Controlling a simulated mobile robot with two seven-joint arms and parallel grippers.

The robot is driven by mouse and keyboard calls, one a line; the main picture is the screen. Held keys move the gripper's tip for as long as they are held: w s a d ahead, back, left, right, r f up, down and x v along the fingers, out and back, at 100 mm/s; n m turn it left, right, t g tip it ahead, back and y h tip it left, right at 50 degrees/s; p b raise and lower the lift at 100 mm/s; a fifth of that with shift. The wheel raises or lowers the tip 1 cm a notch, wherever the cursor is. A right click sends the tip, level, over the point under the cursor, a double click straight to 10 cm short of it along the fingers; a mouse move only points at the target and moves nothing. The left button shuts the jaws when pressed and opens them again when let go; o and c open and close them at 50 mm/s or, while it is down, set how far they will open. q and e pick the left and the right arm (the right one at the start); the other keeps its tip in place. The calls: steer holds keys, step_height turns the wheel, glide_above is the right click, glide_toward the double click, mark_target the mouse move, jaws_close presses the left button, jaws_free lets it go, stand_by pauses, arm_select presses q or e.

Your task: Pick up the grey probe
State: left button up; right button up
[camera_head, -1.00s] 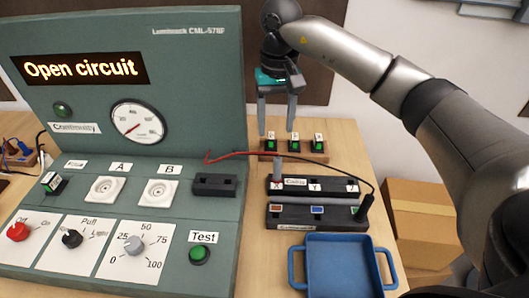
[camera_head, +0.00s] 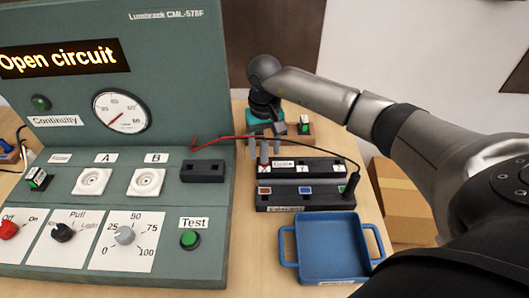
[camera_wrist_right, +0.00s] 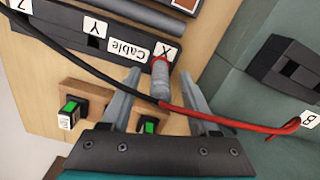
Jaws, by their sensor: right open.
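The grey probe (camera_head: 264,156) stands upright at the X end of the black cable block (camera_head: 322,169). In the right wrist view the probe (camera_wrist_right: 160,82) is a short grey cylinder with a red end, beside the X label. My right gripper (camera_head: 265,150) is open above the block, pointing down. In the wrist view its two fingers (camera_wrist_right: 160,90) are on either side of the probe, with gaps between them and it. A red wire (camera_wrist_right: 225,116) and a black wire cross near the probe. My left gripper is not in view.
A second block with coloured squares (camera_head: 315,204) holds a black probe (camera_head: 351,186) at its right end. A blue tray (camera_head: 288,262) stands in front. The green console (camera_head: 215,120) is on the left. A small wooden rack with green switches (camera_wrist_right: 75,95) is behind.

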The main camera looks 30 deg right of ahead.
steer(key=shift+f, duration=0.6)
jaws_close()
